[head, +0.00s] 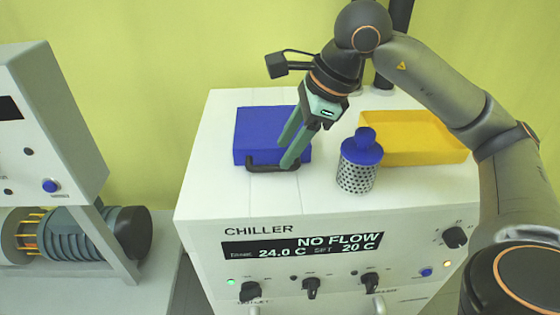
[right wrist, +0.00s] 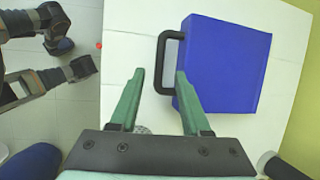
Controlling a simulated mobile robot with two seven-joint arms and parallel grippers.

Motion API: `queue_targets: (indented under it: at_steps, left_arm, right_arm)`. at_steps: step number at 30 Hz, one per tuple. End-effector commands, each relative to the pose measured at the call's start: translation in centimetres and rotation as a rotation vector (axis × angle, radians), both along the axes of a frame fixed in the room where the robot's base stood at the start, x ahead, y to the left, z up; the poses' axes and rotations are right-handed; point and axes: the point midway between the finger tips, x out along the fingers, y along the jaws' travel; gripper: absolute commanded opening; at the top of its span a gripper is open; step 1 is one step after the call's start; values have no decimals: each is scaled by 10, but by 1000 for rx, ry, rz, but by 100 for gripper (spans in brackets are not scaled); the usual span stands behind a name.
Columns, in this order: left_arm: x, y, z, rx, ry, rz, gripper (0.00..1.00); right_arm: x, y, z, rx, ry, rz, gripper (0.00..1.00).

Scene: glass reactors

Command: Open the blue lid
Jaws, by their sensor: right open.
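The blue lid (head: 258,128) is a flat square block lying closed on the white chiller top, with a black handle (head: 262,167) on its front edge. In the right wrist view the lid (right wrist: 228,65) is at the upper right and its handle (right wrist: 163,62) faces left. My right gripper (head: 287,155) is open, its green fingers pointing down at the right part of the handle. In the right wrist view the gripper (right wrist: 159,74) has the near end of the handle between its fingertips in the picture; contact cannot be told. My left gripper is not in view.
A perforated metal cylinder with a blue cap (head: 360,155) stands just right of the lid. A yellow tray (head: 425,140) lies behind it. The chiller (head: 190,205) has knobs and a display on its front. Another machine (head: 45,120) stands at the left.

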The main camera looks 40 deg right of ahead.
Motion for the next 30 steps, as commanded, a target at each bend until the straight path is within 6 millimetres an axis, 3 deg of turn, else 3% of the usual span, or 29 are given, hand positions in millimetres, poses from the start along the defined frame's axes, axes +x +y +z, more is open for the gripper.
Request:
queue_targets:
  at_steps: [6,18,30]
  left_arm:
    - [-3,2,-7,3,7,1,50]
    - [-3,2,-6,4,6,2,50]
    - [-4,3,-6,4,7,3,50]
  right_arm:
    - [10,8,-28,1,2,1,47]
    - [13,10,-34,1,-1,0,47]
    - [13,10,-34,1,-1,0,3]
